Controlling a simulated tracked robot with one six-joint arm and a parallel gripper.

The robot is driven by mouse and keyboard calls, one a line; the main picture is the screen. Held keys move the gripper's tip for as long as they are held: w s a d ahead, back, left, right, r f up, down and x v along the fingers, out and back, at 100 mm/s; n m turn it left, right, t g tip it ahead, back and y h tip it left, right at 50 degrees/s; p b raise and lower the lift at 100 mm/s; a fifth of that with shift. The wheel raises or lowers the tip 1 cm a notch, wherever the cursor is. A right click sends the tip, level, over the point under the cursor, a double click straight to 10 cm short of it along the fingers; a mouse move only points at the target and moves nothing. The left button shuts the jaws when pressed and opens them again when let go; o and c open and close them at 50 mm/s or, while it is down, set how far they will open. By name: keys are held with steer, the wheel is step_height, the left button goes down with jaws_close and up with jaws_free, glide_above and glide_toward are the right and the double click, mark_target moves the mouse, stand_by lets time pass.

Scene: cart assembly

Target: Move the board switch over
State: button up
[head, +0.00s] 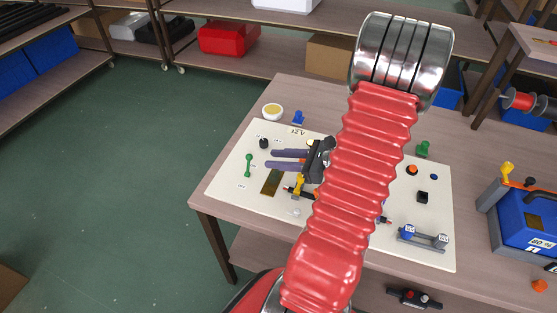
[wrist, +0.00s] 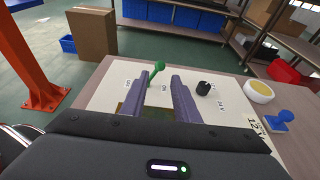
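The cream board (head: 226,188) lies on the table. Its green switch lever (head: 248,165) stands near the left edge, between small printed labels. In the wrist view the green lever (wrist: 157,72) has a round knob and leans a little right; the labels beside it look like OFF and ON. My gripper (head: 269,158) has two purple fingers spread apart and pointing at the lever, with a gap in the head view. In the wrist view my gripper (wrist: 160,79) is open and empty, with the lever seen between and just beyond the fingertips. The lever's base is partly hidden by the left finger.
A black knob (head: 264,143) sits near the lever. A yellow-and-white bowl (head: 273,112) and a blue part (head: 299,117) stand behind it. A yellow part (head: 299,186) is under my gripper. A blue box (head: 527,222) is at the right. My red arm hides the board's middle.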

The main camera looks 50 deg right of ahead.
mark_target(248, 163)
steer(key=shift+x, duration=3.85)
steer(key=shift+c, duration=0.4)
steer(key=c, duration=0.5)
steer(key=shift+s+a+r, duration=0.1)
steer(key=shift+s+a, duration=0.05)
steer(key=shift+a, duration=0.3)
steer(key=shift+s+a+r, duration=0.1)
steer(key=shift+s+a, duration=0.1)
steer(key=shift+a, duration=0.35)
steer(key=shift+s+a, duration=0.1)
steer(key=shift+a, duration=0.05)
steer(key=shift+s+a, duration=0.2)
steer(key=shift+a, duration=0.4)
